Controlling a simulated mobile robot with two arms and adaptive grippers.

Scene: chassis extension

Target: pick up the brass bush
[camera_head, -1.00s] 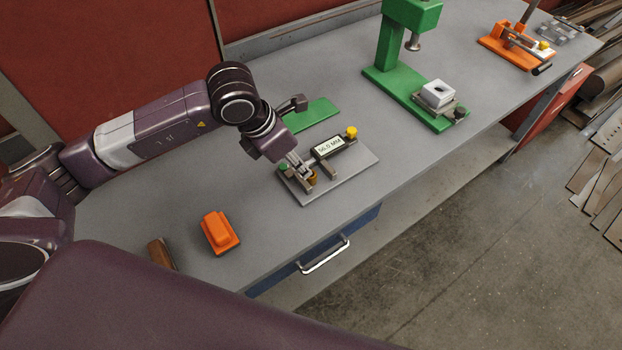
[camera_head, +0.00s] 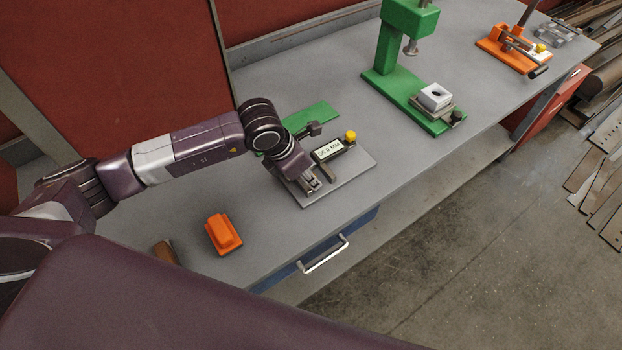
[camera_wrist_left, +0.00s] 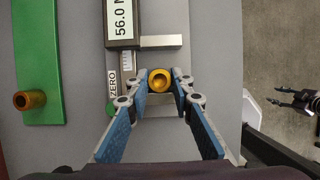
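The brass bush (camera_wrist_left: 160,80) is a small ring-ended gold cylinder at the gauge, seen from above in the left wrist view. My left gripper (camera_wrist_left: 162,82) is over it, with a fingertip on either side. The fingertips are very near the bush, and I cannot tell whether they touch it. In the head view my left gripper (camera_head: 311,184) is down at the gauge plate (camera_head: 345,177) and hides the bush. My right gripper (camera_wrist_left: 291,98) shows at the right edge of the left wrist view, over the floor, fingers apart and empty.
The gauge display (camera_head: 328,150) reads 56.0 MM, beside a yellow knob (camera_head: 350,136). An orange block (camera_head: 223,234) lies nearer, and a green press (camera_head: 394,65) stands farther right. Bench between them is clear.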

